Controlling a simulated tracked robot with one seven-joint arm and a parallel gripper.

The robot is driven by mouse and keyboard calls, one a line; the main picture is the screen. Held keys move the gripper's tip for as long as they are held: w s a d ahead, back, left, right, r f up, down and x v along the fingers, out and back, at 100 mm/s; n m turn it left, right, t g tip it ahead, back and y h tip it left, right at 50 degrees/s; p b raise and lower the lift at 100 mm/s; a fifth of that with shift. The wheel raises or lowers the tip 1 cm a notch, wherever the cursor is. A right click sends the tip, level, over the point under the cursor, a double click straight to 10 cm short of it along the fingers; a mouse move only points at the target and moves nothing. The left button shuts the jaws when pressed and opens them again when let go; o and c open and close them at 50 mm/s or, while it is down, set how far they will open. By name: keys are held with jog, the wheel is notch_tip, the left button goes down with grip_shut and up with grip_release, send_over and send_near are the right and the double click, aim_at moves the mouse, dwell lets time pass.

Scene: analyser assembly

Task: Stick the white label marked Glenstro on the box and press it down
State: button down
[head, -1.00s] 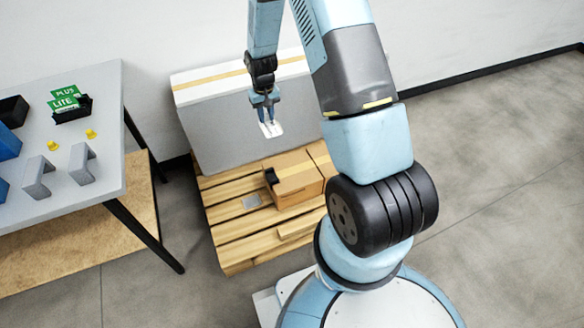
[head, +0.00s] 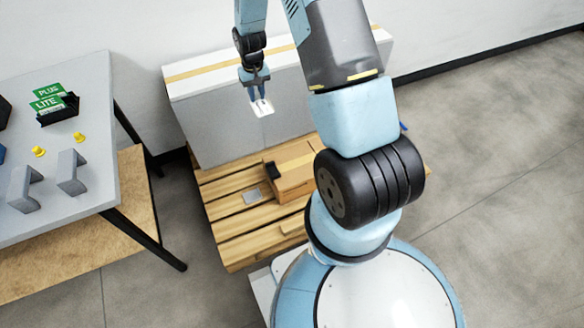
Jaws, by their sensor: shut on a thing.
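My gripper (head: 260,97) points down and is shut on a small white label (head: 263,108). The print on the label is too small to read. The gripper holds it in front of the large grey box (head: 225,122), which has a white top with a tan tape strip. A smaller brown cardboard box (head: 294,180) with a tape strip sits on the pallet, below and to the right of the label. A gap shows between the label and the brown box. My arm hides the right part of both boxes. I cannot tell which box the task means.
Both boxes stand on a wooden pallet (head: 235,225). A small black item (head: 270,170) is at the brown box's left end, and a grey plate (head: 252,196) lies beside it. At left, a grey table (head: 95,110) holds green LITE and PLUS cards (head: 47,97), yellow pieces and grey brackets.

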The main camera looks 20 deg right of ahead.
jog(key=shift+d, duration=0.1)
jog(key=s+d+f+n, duration=0.15)
jog(key=f+n, duration=0.25)
jog(key=f, duration=0.5)
jog(key=s+d+f+n, duration=0.1)
jog(key=d+f+n, duration=0.25)
jog(key=f, duration=0.65)
jog(key=n, duration=1.1)
send_over(293, 178)
jog(key=shift+m, duration=0.25)
jog(key=f, duration=1.8)
jog(key=shift+s+a+f, duration=0.1)
jog(key=shift+a+f, duration=0.1)
jog(key=shift+f, duration=2.25)
jog(key=shift+f, duration=0.1)
jog(key=c, duration=0.8)
grip_release()
